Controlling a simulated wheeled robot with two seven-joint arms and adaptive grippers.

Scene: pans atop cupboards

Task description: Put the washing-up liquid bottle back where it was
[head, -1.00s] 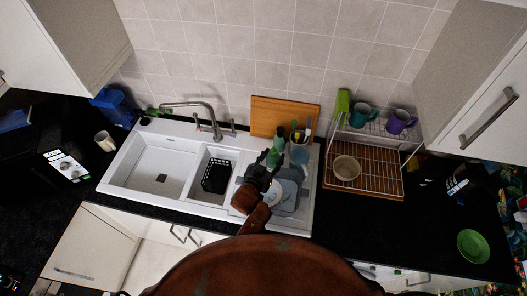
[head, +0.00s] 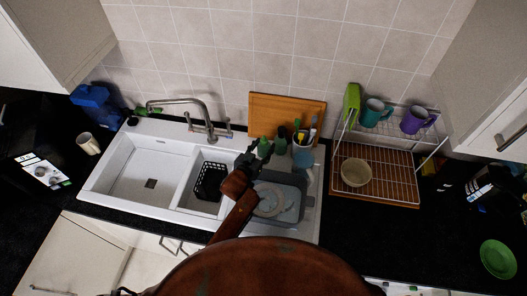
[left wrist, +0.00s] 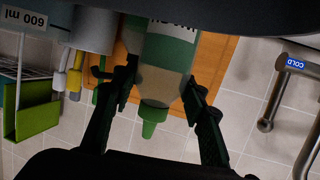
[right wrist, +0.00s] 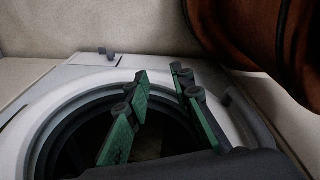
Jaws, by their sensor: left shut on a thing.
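The washing-up liquid bottle, green with a pale band and a green nozzle, shows in the left wrist view (left wrist: 160,75) with the image upside down. It also shows in the head view (head: 264,147), behind the sink near the wooden board. My left gripper (head: 256,152) is shut on it; its dark fingers (left wrist: 160,88) lie on both sides of the bottle. The bottle's base is out of the left wrist view, so I cannot tell whether it touches the worktop. My right gripper (right wrist: 160,75) is open and empty before a round appliance door, outside the head view.
A utensil cup (head: 303,155) stands right of the bottle, with another green item (head: 280,143) between them. A chopping board (head: 285,110) leans behind. The tap (head: 205,115) is to the left, a grey basin with plates (head: 290,215) in front, a dish rack (head: 380,185) to the right.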

